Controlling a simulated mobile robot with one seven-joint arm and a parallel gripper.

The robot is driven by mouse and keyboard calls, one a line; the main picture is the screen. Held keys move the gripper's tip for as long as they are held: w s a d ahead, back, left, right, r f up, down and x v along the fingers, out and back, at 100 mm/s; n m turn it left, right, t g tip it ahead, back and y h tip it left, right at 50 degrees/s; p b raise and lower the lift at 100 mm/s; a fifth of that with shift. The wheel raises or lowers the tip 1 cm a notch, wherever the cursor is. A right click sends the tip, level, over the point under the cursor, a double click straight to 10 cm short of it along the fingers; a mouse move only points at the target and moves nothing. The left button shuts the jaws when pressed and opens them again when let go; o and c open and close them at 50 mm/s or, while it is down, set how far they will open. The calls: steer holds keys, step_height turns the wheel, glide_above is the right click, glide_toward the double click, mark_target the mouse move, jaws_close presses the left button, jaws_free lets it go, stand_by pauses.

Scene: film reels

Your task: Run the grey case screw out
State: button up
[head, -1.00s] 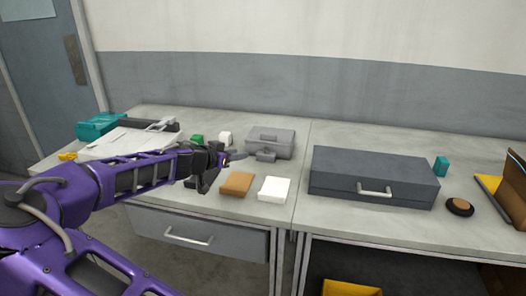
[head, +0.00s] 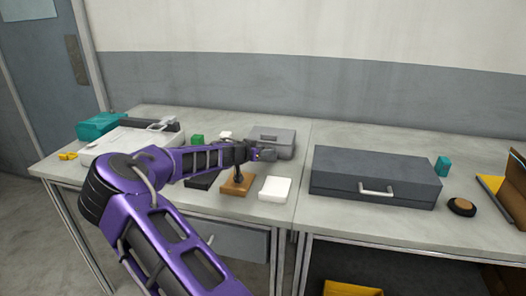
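A small light-grey case (head: 282,147) stands near the back of the left worktop, closed, with a small fitting on its lid. A small grey part shows at its front left, partly behind my gripper. My gripper (head: 254,154) is at the case's front left, very close to it or touching; I cannot tell which. Its fingers are too small and too covered by my wrist to show whether they are open or shut. A screw cannot be made out. A larger dark-grey case (head: 338,183) with a front handle lies closed on the right worktop.
A brown block (head: 236,188) and a white block (head: 275,189) lie in front of the small case. Green (head: 197,140) and white (head: 225,136) blocks stand left of it. A teal block (head: 442,166) and dark round object (head: 461,206) lie right of the large case.

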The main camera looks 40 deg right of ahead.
jaws_close()
steer(key=shift+s, duration=0.1)
stand_by(0.4)
steer(key=n+t, duration=0.1)
steer(key=y, duration=0.1)
steer(key=n+t, duration=0.1)
steer(key=shift+s+d+n+t+y, duration=0.25)
steer(key=shift+s+n+t+y, duration=0.05)
steer(key=n+t, duration=0.1)
steer(key=n+y, duration=0.1)
steer(key=n+t+y, duration=0.1)
steer(key=shift+s+d+r+t, duration=0.15)
steer(key=shift+s+d+t, duration=0.1)
steer(key=shift+d+t, duration=0.05)
steer(key=shift+s+d+n+t+y+p, duration=0.15)
steer(key=shift+n+t+y+p, duration=0.6)
steer(key=shift+n+y, duration=0.75)
steer(key=shift+t+y, duration=0.25)
steer(key=shift+y, duration=0.25)
steer(key=shift+n, duration=0.4)
